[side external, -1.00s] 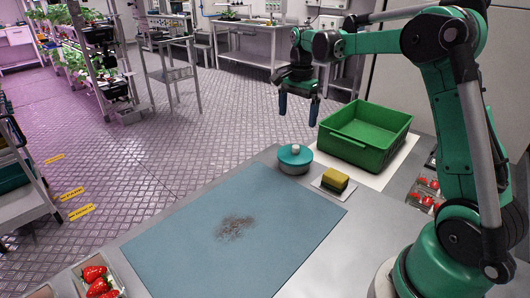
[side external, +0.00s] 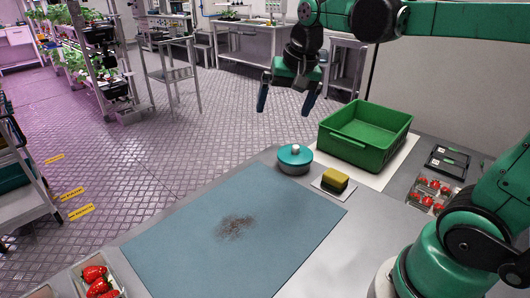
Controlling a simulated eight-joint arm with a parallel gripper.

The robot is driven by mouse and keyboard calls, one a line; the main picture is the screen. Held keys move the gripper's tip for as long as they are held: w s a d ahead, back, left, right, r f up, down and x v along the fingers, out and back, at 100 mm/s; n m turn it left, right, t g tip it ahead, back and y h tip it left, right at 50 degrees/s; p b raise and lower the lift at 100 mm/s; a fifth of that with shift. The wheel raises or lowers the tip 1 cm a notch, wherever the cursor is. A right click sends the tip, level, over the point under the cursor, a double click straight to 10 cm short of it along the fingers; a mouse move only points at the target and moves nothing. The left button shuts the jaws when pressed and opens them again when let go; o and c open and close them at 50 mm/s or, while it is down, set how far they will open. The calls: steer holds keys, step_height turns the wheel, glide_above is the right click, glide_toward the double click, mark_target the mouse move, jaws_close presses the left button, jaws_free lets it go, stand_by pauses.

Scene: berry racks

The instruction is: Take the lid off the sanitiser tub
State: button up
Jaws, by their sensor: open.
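The sanitiser tub (side external: 295,168) is a small grey round tub at the back edge of the work table. Its teal lid (side external: 290,157) sits on top of it, with a pale round knob (side external: 295,149) in the middle. My gripper (side external: 285,110) is open and empty, pointing down, well above the tub in the picture. Its two blue fingers are spread wide and apart from the lid. Nothing hides the lid or the knob.
A green crate (side external: 345,150) stands right of the tub on a white sheet. A yellow-green sponge (side external: 335,180) lies on a small white tray in front of it. A teal mat (side external: 200,240) with a dark soil patch (side external: 236,227) covers the table's middle. Strawberry punnets (side external: 427,194) sit at right.

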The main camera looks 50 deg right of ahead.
steer(key=s+a+f+n+t, duration=0.1)
steer(key=s+a+f+n, duration=0.2)
steer(key=s+a+f+n+t, duration=0.2)
steer(key=s+a+f+n, duration=0.1)
steer(key=n, duration=0.1)
steer(key=shift+s+a+n+y, duration=0.1)
steer(key=shift+n+y, duration=0.2)
steer(key=shift+y, duration=0.1)
steer(key=shift+c, duration=0.8)
steer(key=shift+s+f, duration=0.1)
steer(key=c, duration=0.4)
steer(key=m+g+h, duration=0.1)
steer(key=m+g, duration=0.6)
steer(key=m, duration=1)
glide_above(296, 146)
steer(key=a, duration=0.1)
step_height(296, 146, down, 4)
steer(key=shift+r, duration=0.25)
steer(key=shift+d+f+m, duration=0.1)
steer(key=shift+f+m, duration=0.2)
steer(key=shift+d+f, duration=0.2)
steer(key=shift+f, duration=1.15)
steer(key=shift+d+f, duration=0.15)
steer(key=shift+f, duration=1.15)
